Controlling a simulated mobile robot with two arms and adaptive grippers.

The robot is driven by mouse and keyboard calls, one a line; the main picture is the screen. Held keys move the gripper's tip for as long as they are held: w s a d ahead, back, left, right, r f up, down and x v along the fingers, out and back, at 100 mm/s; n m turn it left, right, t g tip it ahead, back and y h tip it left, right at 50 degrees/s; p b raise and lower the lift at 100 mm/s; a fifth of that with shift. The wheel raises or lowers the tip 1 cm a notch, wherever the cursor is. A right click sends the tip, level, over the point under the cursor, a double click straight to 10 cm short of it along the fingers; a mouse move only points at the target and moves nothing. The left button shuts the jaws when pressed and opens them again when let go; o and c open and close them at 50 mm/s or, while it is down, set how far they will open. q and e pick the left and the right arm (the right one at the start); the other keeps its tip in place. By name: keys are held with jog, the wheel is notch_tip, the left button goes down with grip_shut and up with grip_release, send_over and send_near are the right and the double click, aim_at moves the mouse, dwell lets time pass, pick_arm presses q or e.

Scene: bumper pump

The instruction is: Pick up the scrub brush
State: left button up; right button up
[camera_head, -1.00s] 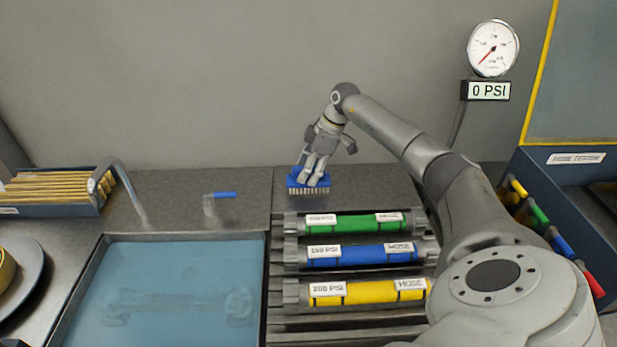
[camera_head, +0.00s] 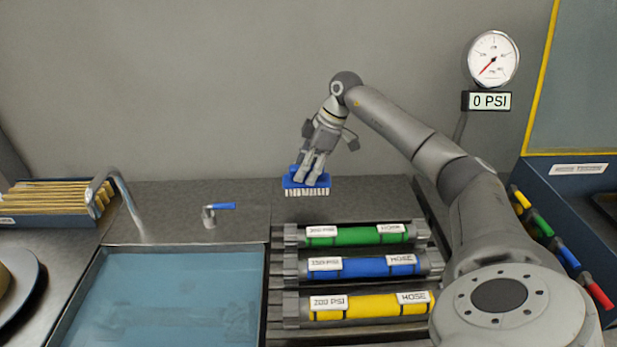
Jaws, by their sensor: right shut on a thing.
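The scrub brush (camera_head: 306,187) has a blue body and pale bristles pointing down. It is at the back of the counter, behind the hoses, in the head view. My right gripper (camera_head: 309,175) comes down on it from above and is shut on its blue top. The brush appears to hang a little above the grey counter, with its bristles in view. The fingers hide part of the blue body. My left gripper is not in view.
Green (camera_head: 356,234), blue (camera_head: 362,265) and yellow (camera_head: 368,305) hoses lie in a rack just in front. A water-filled sink (camera_head: 165,300) with a faucet (camera_head: 118,190) and blue-handled valve (camera_head: 222,206) is at left. A pressure gauge (camera_head: 492,59) hangs on the wall.

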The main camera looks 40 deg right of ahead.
jog(key=s+a+r+b, duration=0.2)
jog(key=s+a+r, duration=0.4)
jog(key=a, duration=0.3)
jog(key=shift+s+a+r, duration=0.35)
jog(key=shift+s+r, duration=0.05)
jog(key=shift+r, duration=0.3)
jog(key=o, duration=0.5)
jog(key=shift+c, duration=0.2)
jog(key=c, duration=0.3)
